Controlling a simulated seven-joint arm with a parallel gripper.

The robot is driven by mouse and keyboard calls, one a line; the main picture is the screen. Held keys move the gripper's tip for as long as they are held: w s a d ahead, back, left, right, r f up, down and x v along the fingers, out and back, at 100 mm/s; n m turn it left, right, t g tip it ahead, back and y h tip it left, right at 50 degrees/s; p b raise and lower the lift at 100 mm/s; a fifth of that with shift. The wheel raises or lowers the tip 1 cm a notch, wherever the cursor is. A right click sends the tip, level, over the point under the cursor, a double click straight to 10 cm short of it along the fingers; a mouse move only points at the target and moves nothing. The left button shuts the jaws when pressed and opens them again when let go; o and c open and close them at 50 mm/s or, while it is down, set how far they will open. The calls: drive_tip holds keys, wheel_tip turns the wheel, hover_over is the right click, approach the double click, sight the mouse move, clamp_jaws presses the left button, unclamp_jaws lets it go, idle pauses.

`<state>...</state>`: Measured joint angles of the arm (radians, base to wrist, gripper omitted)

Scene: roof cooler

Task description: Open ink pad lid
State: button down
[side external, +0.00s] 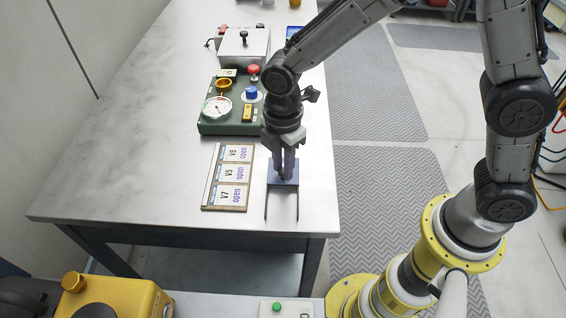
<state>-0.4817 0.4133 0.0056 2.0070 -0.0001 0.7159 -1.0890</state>
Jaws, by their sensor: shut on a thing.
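The ink pad shows in the side external view near the right edge of the table. Its blue-grey lid (292,183) is at the far end of a pale tray-like part with thin dark sides (268,204) that reach toward the table's front edge. My gripper (286,178) points straight down and is shut on the lid's near part. The fingers hide part of the lid, and the exact grip is too small to see. I cannot tell how far the lid is raised or slid.
A wooden board with cards marked V9, V5 and V7 (208,195) lies left of the ink pad. Behind it stands a green panel (209,127) with a gauge and knobs, then a white box (232,47). The table's left half (130,150) is clear.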

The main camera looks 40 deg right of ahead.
idle(0.9)
drive_tip(key=s+a, duration=0.5)
drive_tip(key=c, duration=0.7)
unclamp_jaws()
wheel_tip(320, 180, up, 14)
idle(0.3)
